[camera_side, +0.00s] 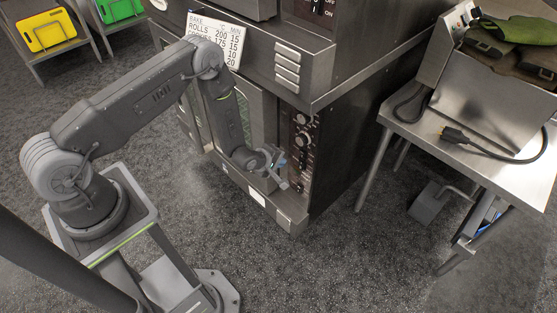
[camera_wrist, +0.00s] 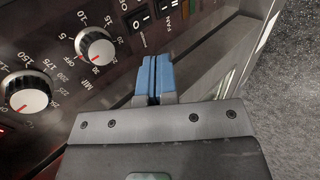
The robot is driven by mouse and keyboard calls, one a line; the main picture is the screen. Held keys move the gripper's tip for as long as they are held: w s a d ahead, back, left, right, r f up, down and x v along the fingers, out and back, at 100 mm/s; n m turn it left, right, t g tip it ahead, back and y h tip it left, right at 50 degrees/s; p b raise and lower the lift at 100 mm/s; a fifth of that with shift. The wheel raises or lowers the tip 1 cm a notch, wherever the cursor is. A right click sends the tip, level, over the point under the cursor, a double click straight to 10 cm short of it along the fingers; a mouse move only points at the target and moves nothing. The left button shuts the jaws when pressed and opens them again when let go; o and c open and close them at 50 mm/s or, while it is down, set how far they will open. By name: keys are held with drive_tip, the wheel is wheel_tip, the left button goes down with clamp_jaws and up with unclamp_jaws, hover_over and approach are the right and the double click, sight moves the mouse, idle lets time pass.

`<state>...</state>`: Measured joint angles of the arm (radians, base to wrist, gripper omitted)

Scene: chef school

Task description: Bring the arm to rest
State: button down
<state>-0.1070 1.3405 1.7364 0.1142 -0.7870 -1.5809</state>
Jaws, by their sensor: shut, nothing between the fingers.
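My gripper (camera_side: 281,166) hangs low in front of the dark oven, close to its knob panel (camera_side: 302,150), in the side view. In the wrist view my gripper (camera_wrist: 154,78) shows blue fingertips pressed together with nothing between them. The fingertips lie over the oven panel, near the minute knob (camera_wrist: 95,46) and the black switches (camera_wrist: 140,18). Whether they touch the panel is not clear. My arm is bent, reaching from its stand to the oven front.
A steel table (camera_side: 480,150) with a metal bin, cloths and a black cord (camera_side: 480,148) stands right. A bake chart (camera_side: 214,36) hangs on the oven. Racks with yellow (camera_side: 46,30) and green boards (camera_side: 120,9) are at back left. Speckled floor (camera_side: 330,250) in front is open.

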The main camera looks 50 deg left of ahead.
drive_tip(key=s+d+r+m+g, duration=0.1)
drive_tip(key=s+d+r+m, duration=0.15)
drive_tip(key=r, duration=0.75)
drive_tip(key=s+d+r+m+g, duration=0.15)
drive_tip(key=s+r+m, duration=0.25)
drive_tip(key=r, duration=0.7)
drive_tip(key=s+d+r+m+g, duration=0.1)
drive_tip(key=s+r+m, duration=0.25)
drive_tip(key=r, duration=0.65)
drive_tip(key=s+r+m, duration=0.4)
drive_tip(key=s+r, duration=0.3)
drive_tip(key=s, duration=0.2)
drive_tip(key=s+a+r+m, duration=0.1)
drive_tip(key=s+r+m, duration=0.3)
drive_tip(key=s+r, duration=0.3)
drive_tip(key=s, duration=0.3)
drive_tip(key=shift+r+g, duration=0.35)
drive_tip(key=shift+r, duration=0.05)
